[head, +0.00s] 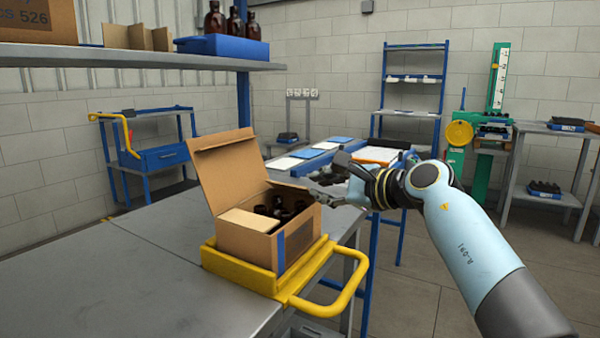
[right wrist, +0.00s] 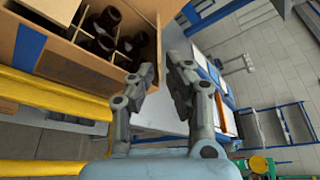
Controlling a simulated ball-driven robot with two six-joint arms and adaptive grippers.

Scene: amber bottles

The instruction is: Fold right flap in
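An open cardboard box (head: 248,240) stands in a yellow tray (head: 238,277), its large lid (head: 228,170) raised at the back left. A pale flap (head: 252,219) lies over the front left part of the opening. Dark amber bottles (head: 283,208) stand inside; they also show in the right wrist view (right wrist: 108,22). My right gripper (head: 318,193) is at the box's right upper edge. In the right wrist view its fingers (right wrist: 167,68) are apart with nothing between them, beside the box wall (right wrist: 70,62). I cannot clearly make out the right flap. My left gripper is out of view.
The tray's yellow handle (head: 350,290) sticks out at the right front. The grey table (head: 130,285) is clear to the left. A shelf (head: 140,55) with bottles in a blue crate (head: 222,46) hangs above. Another table with blue and white items (head: 310,154) stands behind.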

